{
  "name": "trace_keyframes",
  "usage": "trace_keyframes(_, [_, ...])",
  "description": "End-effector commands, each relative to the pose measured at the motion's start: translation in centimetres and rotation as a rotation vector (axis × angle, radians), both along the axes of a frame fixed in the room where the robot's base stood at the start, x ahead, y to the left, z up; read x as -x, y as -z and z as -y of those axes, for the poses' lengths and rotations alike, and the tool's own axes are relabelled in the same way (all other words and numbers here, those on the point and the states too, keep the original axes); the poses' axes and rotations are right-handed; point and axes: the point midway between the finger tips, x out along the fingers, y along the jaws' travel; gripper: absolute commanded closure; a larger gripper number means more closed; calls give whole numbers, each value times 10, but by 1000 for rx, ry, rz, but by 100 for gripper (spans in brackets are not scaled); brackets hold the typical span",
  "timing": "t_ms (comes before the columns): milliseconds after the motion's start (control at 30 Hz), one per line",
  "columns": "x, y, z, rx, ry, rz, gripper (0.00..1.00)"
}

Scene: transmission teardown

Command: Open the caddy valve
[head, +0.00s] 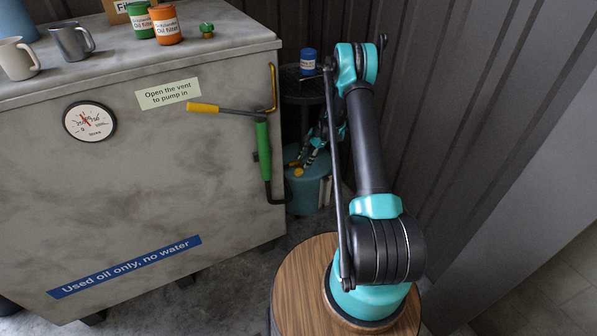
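A grey mottled tank (120,190) fills the left, with a gauge on its front. A yellow-handled lever (205,108) sticks out leftward near its right edge. A green-handled lever (263,150) hangs just below it, its dark end bent to the right. A teal round container (308,195) stands on the floor beside the tank, with small yellow-orange parts on or above its top. Which of these is the caddy valve is not certain. My gripper (305,158) is small and far off, over the teal container, right of the green lever. It is partly hidden by my arm, and its fingers are hard to make out.
Mugs (71,40), green and orange oil filter cans (166,25) and a small green knob-like item (207,30) stand on the tank top. A blue can (308,62) sits on a dark stand behind. A corrugated wall (460,110) closes the right side.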

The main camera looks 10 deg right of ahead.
Motion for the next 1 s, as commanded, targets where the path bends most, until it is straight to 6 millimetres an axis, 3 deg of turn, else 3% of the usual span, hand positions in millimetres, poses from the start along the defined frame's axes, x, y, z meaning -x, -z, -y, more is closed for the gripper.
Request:
trace_keyframes(200, [0,39,-18,0,-2,1,62])
trace_keyframes(400, [1,62,-28,0,0,2,62])
trace_keyframes(833, [1,71,-32,0,0,2,62])
trace_keyframes(1000, [1,71,-32,0,0,2,81])
